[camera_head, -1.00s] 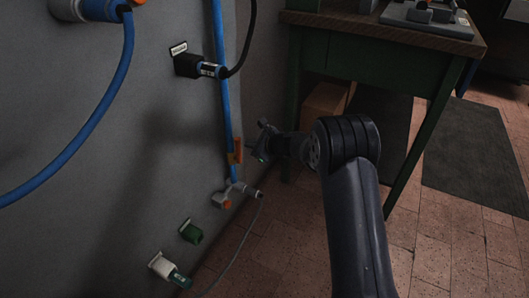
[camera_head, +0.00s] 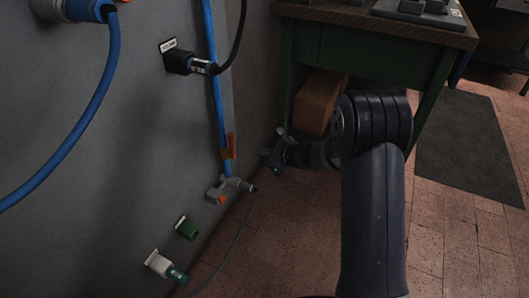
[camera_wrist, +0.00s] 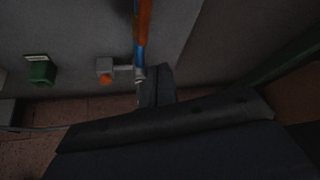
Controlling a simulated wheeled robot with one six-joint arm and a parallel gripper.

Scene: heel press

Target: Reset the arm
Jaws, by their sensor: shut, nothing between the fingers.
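My arm rises from the bottom right of the head view to a thick dark elbow. My gripper (camera_head: 275,157) is beyond it, small and dark, near the foot of the grey panel (camera_head: 115,120). It is shut with nothing in it. In the wrist view my gripper (camera_wrist: 157,82) points at the panel, just right of the lower end of the blue pipe (camera_wrist: 140,50). I cannot tell whether it touches the pipe. The wrist housing covers the lower part of that view.
A grey valve fitting with an orange button (camera_head: 221,198) sits at the pipe's foot. A green socket (camera_head: 187,228), a white connector (camera_head: 158,263) and a black plug (camera_head: 178,61) are on the panel. A green table (camera_head: 375,50) stands behind the arm, a cardboard box (camera_head: 317,103) beneath.

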